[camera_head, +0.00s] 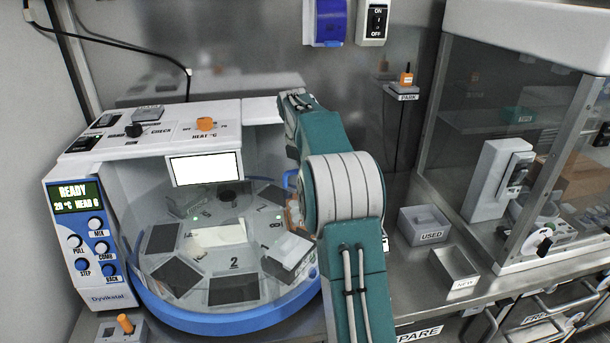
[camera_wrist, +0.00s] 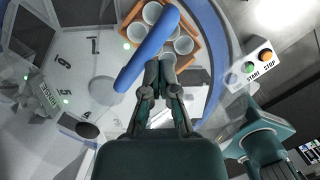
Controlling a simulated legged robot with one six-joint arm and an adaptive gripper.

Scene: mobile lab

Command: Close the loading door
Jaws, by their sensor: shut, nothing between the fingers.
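The machine (camera_head: 90,215) stands at left in the head view, with a round clear housing over a numbered carousel (camera_head: 235,283) and a blue rim (camera_head: 200,318). In the wrist view a thick blue bar (camera_wrist: 146,50), which looks like the loading door's handle, slants across in front of my gripper (camera_wrist: 160,62). My gripper is shut and empty, with its fingertips at or very near the bar; contact is unclear. Behind the bar is an orange-brown rack (camera_wrist: 187,22) of white cups. In the head view my arm hides the gripper and most of that side, so the door's position is unclear.
START and STOP buttons (camera_wrist: 251,71) sit right of the rim in the wrist view. In the head view, a USED bin (camera_head: 424,222) and a NEW bin (camera_head: 455,268) stand right of my arm. A glass cabinet (camera_head: 520,130) bounds the right side.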

